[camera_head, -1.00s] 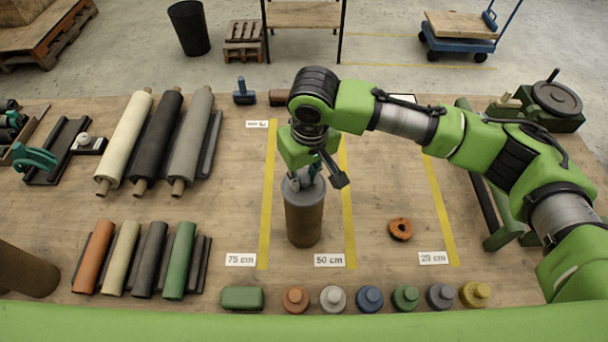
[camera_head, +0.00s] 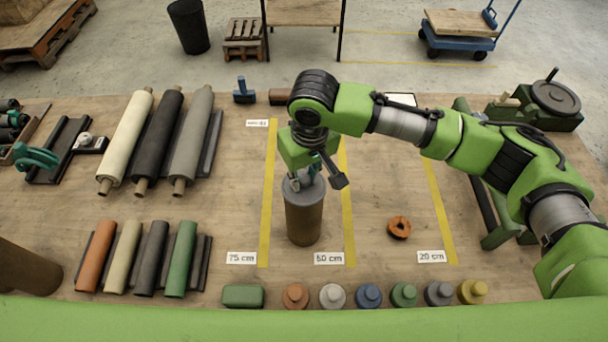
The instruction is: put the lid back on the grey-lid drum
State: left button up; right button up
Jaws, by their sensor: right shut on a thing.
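A brown drum (camera_head: 304,222) stands upright on the table between two yellow tape lines, behind the "50 cm" label. A grey lid (camera_head: 297,190) shows at its top, under my right gripper (camera_head: 306,182). My right gripper points down over the drum and is shut on the lid. The fingers partly hide the lid, and I cannot tell whether it is fully seated on the rim. My left gripper is not in view.
An orange ring (camera_head: 399,228) lies right of the drum. A row of coloured knobbed pieces (camera_head: 368,296) and a green block (camera_head: 242,296) line the front edge. Rolls (camera_head: 186,142) lie on the left. The table right of the drum is mostly clear.

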jog(key=shift+p, duration=0.35)
jog(key=shift+f, duration=0.2)
dwell(1.4)
jog(key=o, duration=1.1)
jog(key=o, duration=0.5)
jog(key=shift+r, duration=3.55)
